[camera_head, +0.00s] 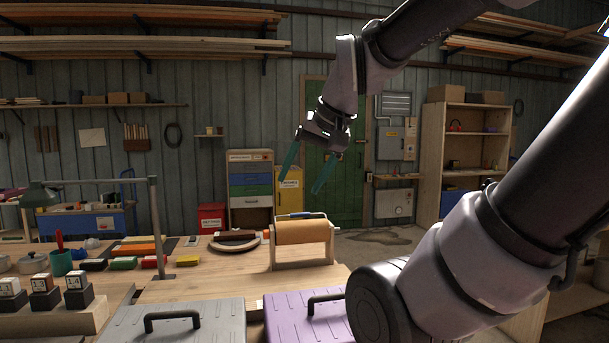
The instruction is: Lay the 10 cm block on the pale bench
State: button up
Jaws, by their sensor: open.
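My gripper (299,186) hangs in the air above the benches, its two green fingers apart and nothing between them. A pale wooden bench top (190,287) lies in the middle, below and beyond the cubes' right side. My gripper is well apart from all of these.
A roll on a wooden frame (302,238) stands on the bench. A grey lidded box (178,322) and a purple one (308,311) fill the front. A metal post (156,228) rises at left, near coloured bars (138,249) and a green cup (61,263).

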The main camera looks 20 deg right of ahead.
jog(key=shift+o, duration=0.3)
jog(key=shift+s+r+t, duration=0.15)
jog(key=shift+s+t, duration=0.15)
jog(key=shift+s, duration=0.05)
jog(key=n+g+y, duration=0.2)
jog(key=n+g, duration=0.4)
jog(key=n, duration=1.4)
send_over(254, 305)
jog(key=d, duration=0.4)
jog(key=f, duration=3.4)
jog(key=shift+a+f, duration=0.25)
jog(key=shift+f, duration=0.15)
jog(key=x, duration=0.5)
jog(key=shift+s+a+f, duration=0.1)
jog(key=shift+s+f, duration=0.05)
jog(key=shift+f, duration=0.05)
jog(key=shift+s+x, duration=0.15)
jog(key=shift+x, duration=1.2)
jog(key=shift+s+x, duration=0.1)
jog(key=shift+x, duration=1.2)
jog(key=shift+f, duration=0.25)
